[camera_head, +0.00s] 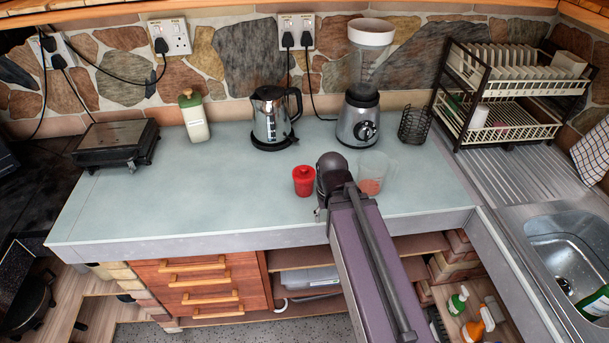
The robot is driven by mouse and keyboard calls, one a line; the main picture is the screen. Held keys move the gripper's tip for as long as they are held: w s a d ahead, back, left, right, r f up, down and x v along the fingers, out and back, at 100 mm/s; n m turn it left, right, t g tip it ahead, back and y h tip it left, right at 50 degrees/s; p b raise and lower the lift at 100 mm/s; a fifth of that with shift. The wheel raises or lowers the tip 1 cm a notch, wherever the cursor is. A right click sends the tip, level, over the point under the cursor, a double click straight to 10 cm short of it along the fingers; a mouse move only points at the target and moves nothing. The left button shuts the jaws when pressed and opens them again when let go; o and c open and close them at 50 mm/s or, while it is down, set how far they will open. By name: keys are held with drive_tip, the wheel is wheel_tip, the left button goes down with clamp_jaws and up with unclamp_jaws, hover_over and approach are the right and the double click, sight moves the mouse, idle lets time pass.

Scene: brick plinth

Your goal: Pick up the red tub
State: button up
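The red tub (303,184) is a small, round, bright red container with a lid. It stands upright on the pale green-grey counter (180,205), near its front edge in the middle of the head view. My arm reaches in from the bottom right and ends just right of the tub. I cannot tell whether the arm touches the tub. A clear measuring cup (371,178) with reddish contents stands right of the arm's end, partly covered by it.
Behind stand a kettle (270,122), a blender (359,118), a black mesh holder (413,125) and a cream bottle (194,117). A black scale-like appliance (116,143) is at left. A dish rack (505,120) and sink (568,255) are at right. The counter left of the tub is clear.

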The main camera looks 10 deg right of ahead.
wheel_tip(320, 180, up, 11)
drive_tip(key=p, duration=0.9)
drive_tip(key=shift+p, duration=0.35)
drive_tip(key=shift+r, duration=0.1)
drive_tip(key=shift+c, duration=0.6)
drive_tip(key=shift+d, duration=0.1)
